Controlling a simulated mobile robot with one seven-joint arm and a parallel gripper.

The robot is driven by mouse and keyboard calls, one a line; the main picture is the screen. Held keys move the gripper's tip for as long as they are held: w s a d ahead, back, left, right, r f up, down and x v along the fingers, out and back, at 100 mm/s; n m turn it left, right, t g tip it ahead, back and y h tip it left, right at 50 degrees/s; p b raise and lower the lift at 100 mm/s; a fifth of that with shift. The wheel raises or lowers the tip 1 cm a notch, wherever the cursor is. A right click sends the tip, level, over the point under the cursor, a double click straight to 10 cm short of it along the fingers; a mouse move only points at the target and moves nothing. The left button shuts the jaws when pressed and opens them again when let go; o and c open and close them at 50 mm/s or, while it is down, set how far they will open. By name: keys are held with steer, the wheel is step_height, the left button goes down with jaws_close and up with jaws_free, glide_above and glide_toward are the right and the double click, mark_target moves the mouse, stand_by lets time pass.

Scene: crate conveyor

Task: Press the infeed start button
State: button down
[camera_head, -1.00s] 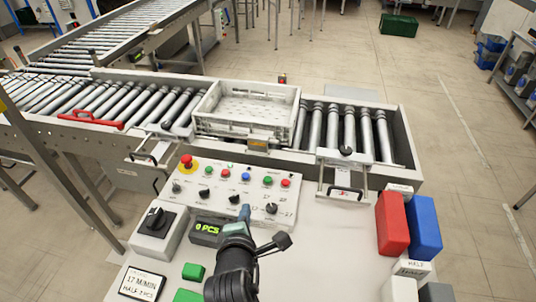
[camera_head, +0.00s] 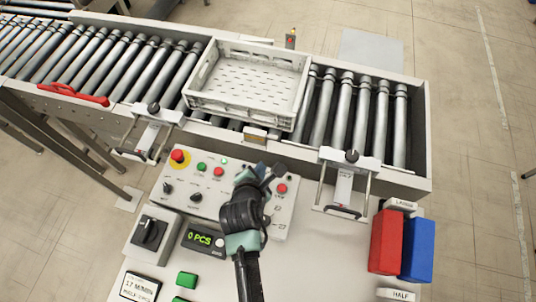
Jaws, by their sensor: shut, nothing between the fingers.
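The control panel (camera_head: 180,210) lies on the bench in front of the conveyor. It carries a green button (camera_head: 201,167), a red button (camera_head: 218,172) next to it, and another red button (camera_head: 282,188) further right. Labels are too small to tell which is the infeed start button. My gripper (camera_head: 277,171) is shut and empty, over the right half of the panel. It hides the blue button and the second green button. I cannot tell whether it touches the panel.
A red emergency stop (camera_head: 178,156) sits at the panel's upper left. A white crate (camera_head: 235,112) stands on the rollers behind. A dark rotary switch (camera_head: 150,232) and a counter display (camera_head: 203,239) are nearer. Red (camera_head: 386,242) and blue (camera_head: 419,250) blocks stand right.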

step_height(320, 180, down, 8)
steer(key=b, duration=0.7)
steer(key=shift+w+b, duration=0.15)
steer(key=shift+b, duration=0.25)
steer(key=shift+f, duration=0.25)
stand_by(1.7)
steer(key=shift+f, duration=0.45)
